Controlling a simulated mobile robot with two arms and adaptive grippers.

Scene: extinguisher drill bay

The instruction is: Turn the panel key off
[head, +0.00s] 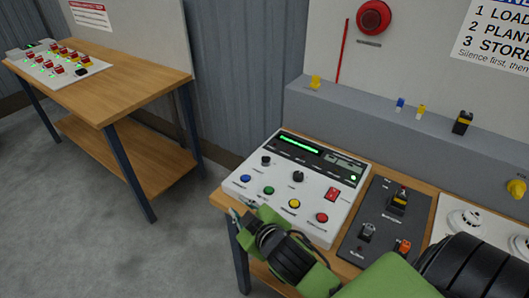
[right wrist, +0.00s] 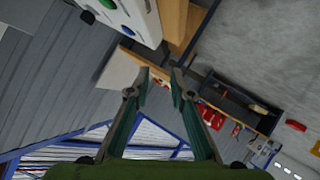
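The white control panel (head: 318,215) lies on a wooden bench, with a lit green strip and a small display along its back. It carries a small black knob (head: 266,161) at the left and a larger black knob (head: 298,177) in the middle; I cannot tell which is the key. My right gripper (head: 241,212) is by the panel's front left corner, apart from both knobs. In the right wrist view its two fingers (right wrist: 159,82) are apart with nothing between them. The panel's edge (right wrist: 125,20) shows beyond them. My left gripper is out of view.
The panel also has coloured buttons and a red rocker switch (head: 333,195). A dark switch box (head: 382,222) stands to its right. Another wooden table (head: 130,85) stands at left, with open floor between.

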